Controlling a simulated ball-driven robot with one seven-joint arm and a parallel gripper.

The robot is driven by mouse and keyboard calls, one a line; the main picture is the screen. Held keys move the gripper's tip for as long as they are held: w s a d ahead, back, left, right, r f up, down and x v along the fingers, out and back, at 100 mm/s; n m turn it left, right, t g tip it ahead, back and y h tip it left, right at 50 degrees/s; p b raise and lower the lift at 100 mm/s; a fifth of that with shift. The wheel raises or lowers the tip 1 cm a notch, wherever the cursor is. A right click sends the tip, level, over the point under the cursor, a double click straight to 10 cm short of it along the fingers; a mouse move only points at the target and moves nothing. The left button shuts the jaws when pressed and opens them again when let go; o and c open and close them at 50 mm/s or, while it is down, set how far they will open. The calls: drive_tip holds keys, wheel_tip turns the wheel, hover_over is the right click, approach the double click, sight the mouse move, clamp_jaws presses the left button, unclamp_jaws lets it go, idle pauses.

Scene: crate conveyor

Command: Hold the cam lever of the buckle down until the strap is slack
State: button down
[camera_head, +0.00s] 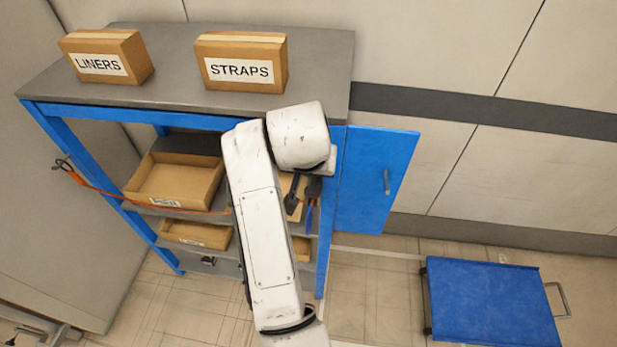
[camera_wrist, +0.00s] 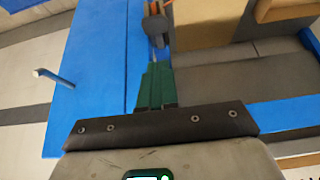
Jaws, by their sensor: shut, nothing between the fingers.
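The orange strap (camera_head: 140,201) runs from a dark hook (camera_head: 65,168) at the shelf's left post across the front, then passes behind my arm. Its right end is hidden in the head view. In the wrist view, a dark grey fitting (camera_wrist: 155,27) with a bit of orange at its top lies just beyond my fingertips; it looks like the buckle, but I cannot tell its lever apart. My gripper (camera_wrist: 155,72), with green fingers, is shut and empty, pointing at this fitting. I cannot tell whether they touch. My arm hides most of the gripper in the head view.
A blue-framed shelf (camera_head: 335,60) holds LINERS (camera_head: 98,64) and STRAPS (camera_head: 240,70) boxes on top and open trays (camera_head: 165,202) below. A blue door (camera_head: 365,190) stands open at its right. A blue cart (camera_head: 490,305) stands lower right, with clear floor between.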

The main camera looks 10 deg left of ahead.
drive_tip(key=w+b+v, duration=0.1)
drive_tip(key=v, duration=0.5)
drive_tip(key=shift+r, duration=0.7)
drive_tip(key=shift+d, duration=0.1)
